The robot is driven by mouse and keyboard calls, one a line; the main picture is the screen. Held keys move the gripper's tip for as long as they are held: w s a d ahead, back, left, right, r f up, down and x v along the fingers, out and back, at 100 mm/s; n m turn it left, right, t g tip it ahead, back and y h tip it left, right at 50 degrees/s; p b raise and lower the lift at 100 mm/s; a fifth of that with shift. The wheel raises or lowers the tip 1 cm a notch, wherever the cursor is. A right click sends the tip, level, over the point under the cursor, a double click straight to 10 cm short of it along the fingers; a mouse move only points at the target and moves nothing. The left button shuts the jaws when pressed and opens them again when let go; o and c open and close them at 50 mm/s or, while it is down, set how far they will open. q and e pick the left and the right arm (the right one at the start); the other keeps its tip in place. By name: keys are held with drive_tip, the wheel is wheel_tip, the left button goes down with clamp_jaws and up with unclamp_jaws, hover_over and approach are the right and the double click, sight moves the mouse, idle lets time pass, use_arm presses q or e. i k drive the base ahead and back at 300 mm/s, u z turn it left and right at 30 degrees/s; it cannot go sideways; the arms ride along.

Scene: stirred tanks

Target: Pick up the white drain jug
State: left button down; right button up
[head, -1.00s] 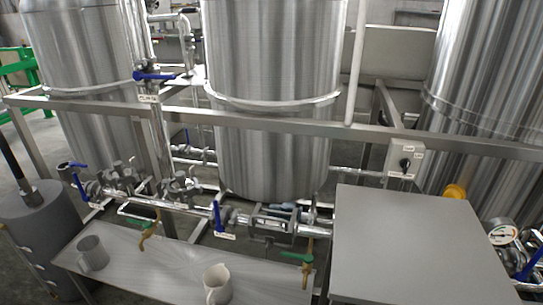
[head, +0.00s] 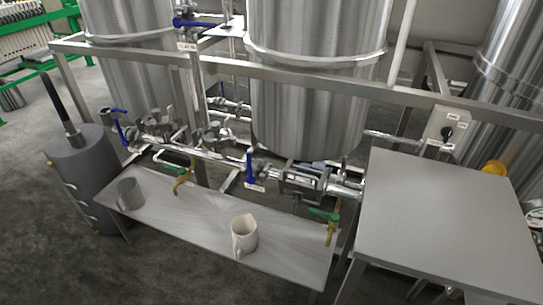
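The white drain jug (head: 244,234) stands upright on a low steel bench (head: 190,232), right of the bench's middle. Its spout or handle side faces the front left. A grey metal jug (head: 130,193) stands at the bench's left end. Neither of my grippers shows in the head view, so nothing is seen touching the white jug.
Pipes with blue-handled valves (head: 249,163) run behind the bench. Drain taps with green handles (head: 326,215) overhang it. A grey table (head: 445,225) stands higher at the right, and a dark grey cylinder (head: 88,180) at the left. Floor (head: 150,270) in front is clear.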

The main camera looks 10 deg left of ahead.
sight(243, 229)
drive_tip(key=u, duration=1.95)
drive_tip(key=i, duration=1.8)
drive_tip(key=z, duration=3)
